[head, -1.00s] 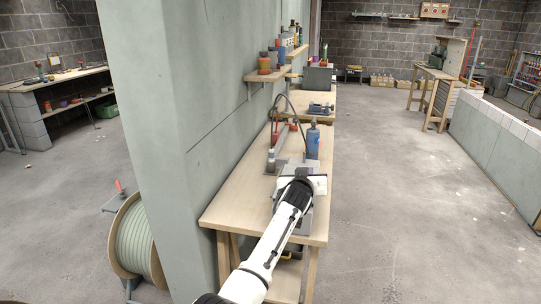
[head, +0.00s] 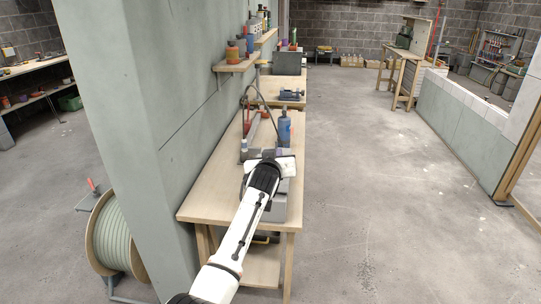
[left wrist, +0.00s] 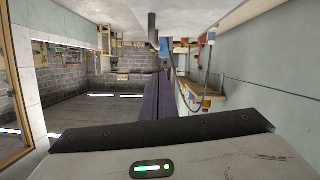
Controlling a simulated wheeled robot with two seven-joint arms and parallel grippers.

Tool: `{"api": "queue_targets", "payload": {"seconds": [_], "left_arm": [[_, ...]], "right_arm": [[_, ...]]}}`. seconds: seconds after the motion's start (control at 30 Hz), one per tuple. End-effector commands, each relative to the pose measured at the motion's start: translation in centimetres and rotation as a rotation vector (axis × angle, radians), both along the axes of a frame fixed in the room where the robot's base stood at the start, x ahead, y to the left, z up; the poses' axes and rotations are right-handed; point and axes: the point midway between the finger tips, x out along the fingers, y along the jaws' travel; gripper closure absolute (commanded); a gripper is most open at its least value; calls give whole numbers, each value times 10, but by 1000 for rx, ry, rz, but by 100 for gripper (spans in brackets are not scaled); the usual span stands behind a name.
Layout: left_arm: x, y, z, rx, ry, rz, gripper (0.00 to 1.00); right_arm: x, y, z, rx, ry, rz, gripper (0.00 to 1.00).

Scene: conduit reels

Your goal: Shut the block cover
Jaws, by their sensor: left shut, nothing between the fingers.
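A grey block-like body (head: 281,205) sits near the front end of the wooden bench, partly hidden behind my left arm. I cannot make out its cover or how far it stands open. My left gripper (head: 266,168) is over this block in the head view, with its fingertips hidden by the wrist. In the left wrist view, its purple fingers (left wrist: 157,95) lie together, with nothing seen between them. My right gripper is in neither view.
The wooden bench (head: 205,195) stands against a green-grey wall (head: 175,120). A blue bottle (head: 285,128) and a dark hose stand behind the block. A shelf (head: 236,65) juts out above. A cable reel (head: 115,235) stands at left. The floor at right is clear.

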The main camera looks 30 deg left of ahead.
Motion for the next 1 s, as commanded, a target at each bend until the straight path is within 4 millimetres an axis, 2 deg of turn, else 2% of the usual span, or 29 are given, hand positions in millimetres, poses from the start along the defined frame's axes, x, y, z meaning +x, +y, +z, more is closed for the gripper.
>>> {"api": "queue_targets", "payload": {"seconds": [0.2, 0.4, 0.57, 0.77, 0.87, 0.97, 1.0], "left_arm": [[-33, -13, 10, 0, -4, -1, 100], [-56, -22, 17, 0, -4, -1, 100], [-66, -25, 20, 1, -4, 0, 100], [-69, -26, 20, 1, -3, 0, 100], [-74, -29, 8, 11, 14, -13, 100], [-92, -39, -29, 39, 63, -55, 100], [-103, -46, -48, 54, 90, -83, 100]], "right_arm": [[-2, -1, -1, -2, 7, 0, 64], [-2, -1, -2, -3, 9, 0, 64], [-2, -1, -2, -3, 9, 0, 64], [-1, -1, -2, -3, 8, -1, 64], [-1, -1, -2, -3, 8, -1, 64], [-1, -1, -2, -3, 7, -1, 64], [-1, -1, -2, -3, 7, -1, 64]]}}
